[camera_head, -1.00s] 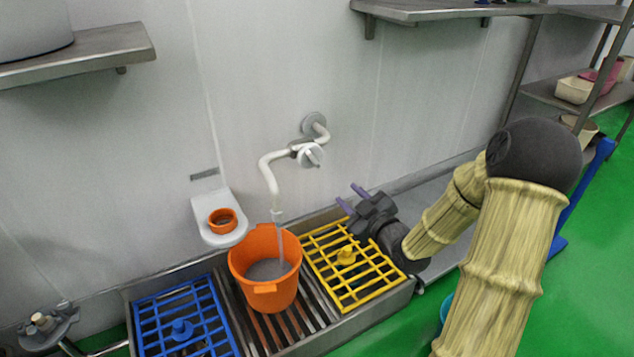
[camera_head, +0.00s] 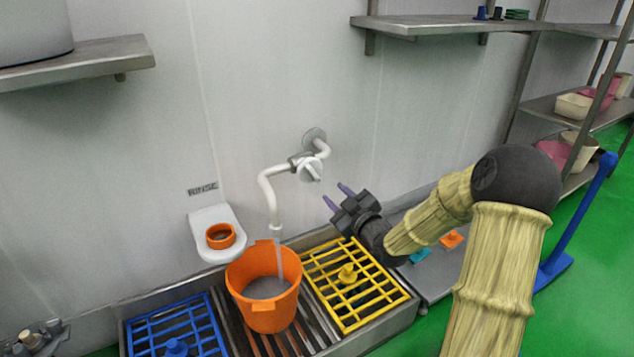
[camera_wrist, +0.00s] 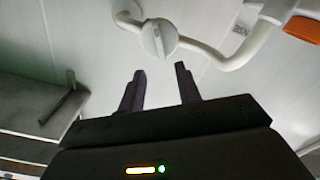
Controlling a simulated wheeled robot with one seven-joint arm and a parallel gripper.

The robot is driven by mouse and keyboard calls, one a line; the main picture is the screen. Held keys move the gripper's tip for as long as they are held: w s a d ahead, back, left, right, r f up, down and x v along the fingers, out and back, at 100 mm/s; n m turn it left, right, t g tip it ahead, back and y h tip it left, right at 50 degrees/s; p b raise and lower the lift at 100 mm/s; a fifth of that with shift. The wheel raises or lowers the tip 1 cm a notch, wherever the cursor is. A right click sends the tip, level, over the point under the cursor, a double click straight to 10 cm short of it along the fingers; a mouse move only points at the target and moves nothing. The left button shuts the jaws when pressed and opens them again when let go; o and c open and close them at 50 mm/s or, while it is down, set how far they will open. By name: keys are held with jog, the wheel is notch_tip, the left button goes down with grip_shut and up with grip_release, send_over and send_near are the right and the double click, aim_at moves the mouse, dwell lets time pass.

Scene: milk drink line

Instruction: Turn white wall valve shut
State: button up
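The white wall valve (camera_head: 310,169) is a round knob with a raised bar on a white pipe (camera_head: 266,190) that comes out of the wall. Water runs from the spout into an orange bucket (camera_head: 255,307) below. My gripper (camera_head: 336,196) is open and empty, below and to the right of the valve knob, apart from it. In the wrist view the knob (camera_wrist: 159,38) is ahead of and above my open fingers (camera_wrist: 160,78), roughly centred between them, with a gap left.
A blue grid (camera_head: 185,318) and a yellow grid (camera_head: 362,290) flank the bucket over the sink. A white wall bracket (camera_head: 206,220) holds an orange ring (camera_head: 220,236). A metal shelf (camera_head: 440,24) hangs above right. The wall around the valve is clear.

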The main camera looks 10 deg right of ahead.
aim_at(315, 174)
jog(key=b+x, duration=0.3)
jog(key=x, duration=0.7)
jog(key=shift+w, duration=0.2)
jog(key=shift+c, duration=0.2)
grip_shut()
